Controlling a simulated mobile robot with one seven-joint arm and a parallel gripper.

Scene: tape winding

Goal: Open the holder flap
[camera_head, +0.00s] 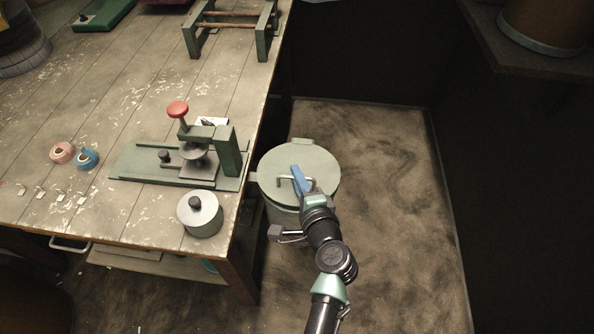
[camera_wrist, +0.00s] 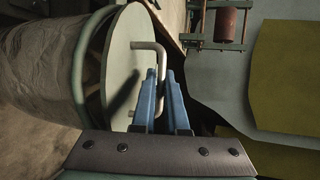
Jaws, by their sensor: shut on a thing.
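A round bin (camera_head: 284,214) stands on the floor beside the table, with a pale green lid (camera_head: 322,170) over its top. The lid has a bent metal handle (camera_head: 283,181). My gripper (camera_head: 296,172) is above the lid with its blue fingers shut on this handle. In the wrist view the handle (camera_wrist: 161,62) stands out from the lid (camera_wrist: 122,62) and runs in between the fingers (camera_wrist: 168,80). I cannot tell whether the lid is slightly raised. No part is plainly a holder flap; a green press with a red knob (camera_head: 178,109) stands on the table.
The wooden table (camera_head: 120,110) is on the left. It carries a lidded grey pot (camera_head: 200,214), a pink roll (camera_head: 62,152), a blue roll (camera_head: 87,159) and a green frame with rods (camera_head: 231,28). The floor (camera_head: 395,200) right of the bin is clear up to a dark wall.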

